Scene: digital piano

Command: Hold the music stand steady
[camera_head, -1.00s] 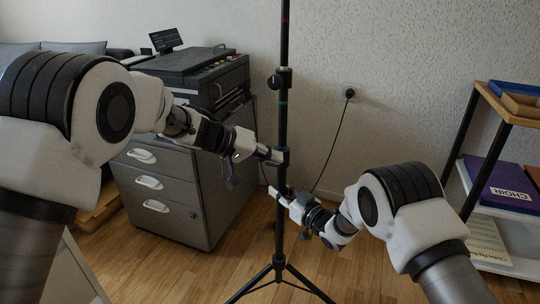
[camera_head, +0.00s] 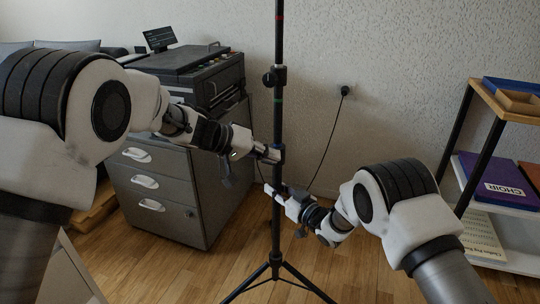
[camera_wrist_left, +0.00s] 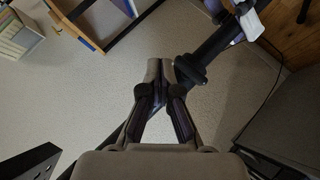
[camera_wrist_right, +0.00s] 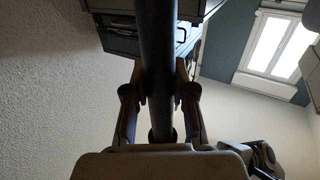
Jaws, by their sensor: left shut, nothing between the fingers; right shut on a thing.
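The music stand is a thin black pole (camera_head: 277,120) on tripod legs (camera_head: 276,268), upright in the middle of the head view. Its top is out of the picture. My right gripper (camera_head: 270,189) is shut on the lower pole; in the right wrist view its fingers (camera_wrist_right: 158,85) sit on both sides of the pole (camera_wrist_right: 157,40). My left gripper (camera_head: 276,153) is a little higher, at the pole's left side. In the left wrist view its fingers (camera_wrist_left: 159,75) are closed together with nothing between them, and the pole (camera_wrist_left: 210,48) passes beside them.
A grey drawer cabinet (camera_head: 172,208) with a dark printer (camera_head: 195,70) stands behind on the left. A shelf (camera_head: 505,118) with books is on the right. A cable (camera_head: 330,140) hangs from a wall socket (camera_head: 345,90). Wood floor (camera_head: 345,275) is clear around the legs.

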